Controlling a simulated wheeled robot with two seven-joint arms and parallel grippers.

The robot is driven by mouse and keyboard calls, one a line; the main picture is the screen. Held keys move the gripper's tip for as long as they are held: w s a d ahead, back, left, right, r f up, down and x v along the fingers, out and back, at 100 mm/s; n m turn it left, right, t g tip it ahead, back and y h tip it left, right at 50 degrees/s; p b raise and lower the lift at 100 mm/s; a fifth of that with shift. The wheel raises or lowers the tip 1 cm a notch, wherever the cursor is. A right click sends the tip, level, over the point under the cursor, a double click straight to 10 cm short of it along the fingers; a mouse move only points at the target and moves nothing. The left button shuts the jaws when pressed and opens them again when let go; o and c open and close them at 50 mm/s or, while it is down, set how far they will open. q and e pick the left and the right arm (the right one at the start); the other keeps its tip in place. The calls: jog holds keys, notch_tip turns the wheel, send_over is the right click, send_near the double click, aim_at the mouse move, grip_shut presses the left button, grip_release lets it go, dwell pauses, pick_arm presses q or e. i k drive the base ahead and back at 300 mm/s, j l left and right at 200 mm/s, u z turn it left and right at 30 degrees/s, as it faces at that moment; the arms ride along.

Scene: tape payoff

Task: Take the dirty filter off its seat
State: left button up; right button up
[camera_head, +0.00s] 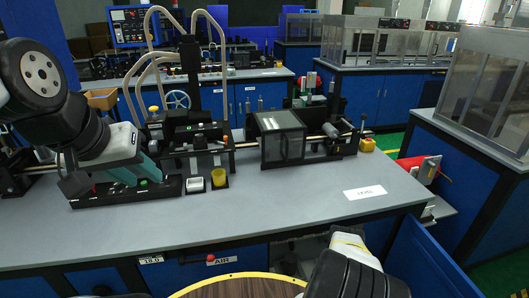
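My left gripper (138,177), white with teal parts, reaches down over the black base (128,193) at the left of the bench. I cannot make out whether its fingers are apart or closed on something. I cannot pick out the dirty filter or its seat for sure; the gripper and wrist cover part of that area.
A clear-sided box (280,137) sits on the machine's horizontal bar, right of centre. A white label (366,192) lies on the otherwise clear front right of the grey benchtop (290,213). A round wooden top with a yellow rim (235,283) is below, and a blue cabinet door (430,262) stands open.

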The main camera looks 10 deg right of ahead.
aim_at(290, 259)
jog(key=k+j, duration=0.25)
jog(key=k, duration=0.2)
jog(key=k+j, duration=0.3)
jog(key=k, duration=0.2)
jog(key=k+j, duration=0.25)
jog(key=k, duration=0.2)
